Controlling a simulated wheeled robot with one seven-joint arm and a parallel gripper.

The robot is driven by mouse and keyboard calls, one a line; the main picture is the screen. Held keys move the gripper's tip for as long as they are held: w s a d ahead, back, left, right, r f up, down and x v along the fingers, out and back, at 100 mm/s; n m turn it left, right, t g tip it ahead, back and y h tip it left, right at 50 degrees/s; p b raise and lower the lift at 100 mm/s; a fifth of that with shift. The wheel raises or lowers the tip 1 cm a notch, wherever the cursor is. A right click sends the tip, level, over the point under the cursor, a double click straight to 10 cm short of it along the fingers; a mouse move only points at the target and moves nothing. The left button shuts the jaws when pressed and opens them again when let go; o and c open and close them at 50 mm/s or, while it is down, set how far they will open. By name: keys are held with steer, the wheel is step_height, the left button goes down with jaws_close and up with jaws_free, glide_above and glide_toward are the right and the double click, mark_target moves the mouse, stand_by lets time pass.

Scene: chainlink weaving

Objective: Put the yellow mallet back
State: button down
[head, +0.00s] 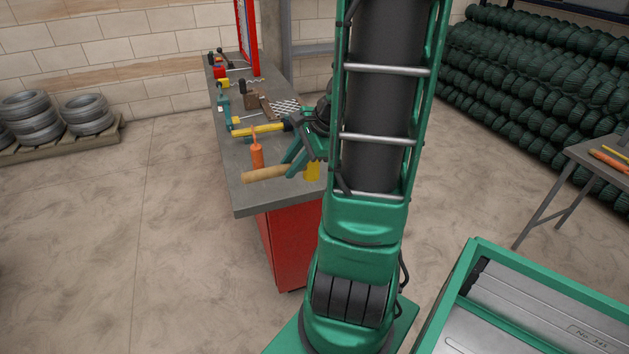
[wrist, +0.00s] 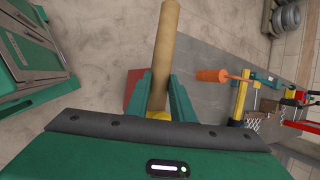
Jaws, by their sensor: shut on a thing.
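The yellow mallet has a pale wooden handle (head: 265,174) that sticks out to the left of my gripper (head: 297,160) in the head view. Part of its yellow head (head: 313,171) shows beside my green fingers. In the wrist view my gripper (wrist: 163,92) is shut on the mallet, with the wooden handle (wrist: 166,45) pointing up and away and a bit of yellow (wrist: 156,115) low between the fingers. The rest of the head is hidden by the gripper. The mallet is over the near end of the grey bench (head: 250,202); whether it touches the top I cannot tell.
An orange-handled tool (head: 257,155) is close behind the mallet handle. A yellow tool with a black grip (head: 258,129) lies further back. More tools and a wire mesh piece (head: 285,107) crowd the far bench. A red-framed panel (head: 243,40) stands at the back.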

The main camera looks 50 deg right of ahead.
steer(key=shift+d, duration=0.2)
steer(key=shift+d+f, duration=0.15)
steer(key=shift+d, duration=0.1)
steer(key=shift+w+d+f, duration=0.85)
steer(key=shift+d+f, duration=0.85)
steer(key=shift+w+d+f, duration=0.8)
steer(key=shift+d+f, duration=0.85)
steer(key=shift+f, duration=0.1)
steer(key=shift+w+d+f, duration=0.85)
steer(key=shift+d+f, duration=0.85)
steer(key=shift+f, duration=0.1)
steer(key=c, duration=1.5)
jaws_free()
steer(key=shift+c, duration=0.2)
steer(key=shift+f, duration=0.1)
